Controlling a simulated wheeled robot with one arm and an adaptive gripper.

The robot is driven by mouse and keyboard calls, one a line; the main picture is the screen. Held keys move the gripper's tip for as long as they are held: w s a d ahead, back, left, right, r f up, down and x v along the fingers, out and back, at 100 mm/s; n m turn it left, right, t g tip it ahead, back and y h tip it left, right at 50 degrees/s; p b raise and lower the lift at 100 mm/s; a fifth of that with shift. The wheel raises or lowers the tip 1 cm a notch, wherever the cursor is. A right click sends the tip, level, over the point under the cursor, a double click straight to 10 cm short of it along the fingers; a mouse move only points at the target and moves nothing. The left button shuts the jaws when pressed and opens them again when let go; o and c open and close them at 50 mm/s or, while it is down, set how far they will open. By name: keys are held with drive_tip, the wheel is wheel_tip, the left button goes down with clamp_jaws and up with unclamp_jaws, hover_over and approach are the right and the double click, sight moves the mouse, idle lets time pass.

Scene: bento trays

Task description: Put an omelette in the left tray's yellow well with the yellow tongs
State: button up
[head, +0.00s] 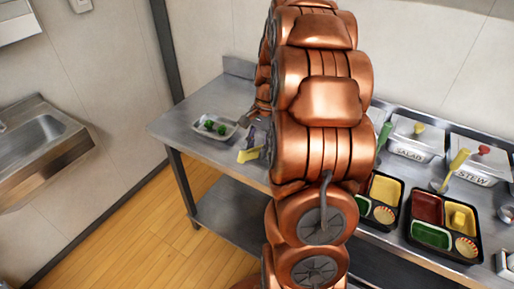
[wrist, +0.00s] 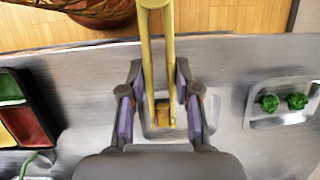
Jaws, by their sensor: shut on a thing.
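My gripper (wrist: 160,108) is shut on the yellow tongs (wrist: 146,62), one purple finger pad on each side. In the head view the tongs (head: 248,155) show beside my gripper (head: 257,138) at the bench's left part. In the wrist view a yellow-brown piece, apparently an omelette (wrist: 162,112), shows between the tong legs, over a metal dish (wrist: 150,130); whether the tongs touch it is unclear. The left tray (head: 402,205) is partly hidden by my arm; its yellow well (head: 385,188) looks empty.
A dish (head: 203,133) with green broccoli (head: 222,129) stands at the bench's left end. Part of a tray (wrist: 38,105) shows at the wrist view's left. A sink (head: 45,140) is far left.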

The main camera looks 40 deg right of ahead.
drive_tip(key=shift+r, duration=0.1)
clamp_jaws()
wheel_tip(320, 180, up, 10)
drive_tip(key=p, duration=0.3)
idle(0.6)
wheel_tip(320, 180, up, 12)
drive_tip(key=p, duration=0.5)
idle(0.5)
drive_tip(key=shift+r, duration=0.1)
drive_tip(key=s+d+b, duration=0.2)
drive_tip(key=s, duration=0.6)
drive_tip(key=s+d+b, duration=0.3)
drive_tip(key=s, duration=0.6)
drive_tip(key=shift+s+d, duration=0.3)
drive_tip(key=shift+d, duration=0.05)
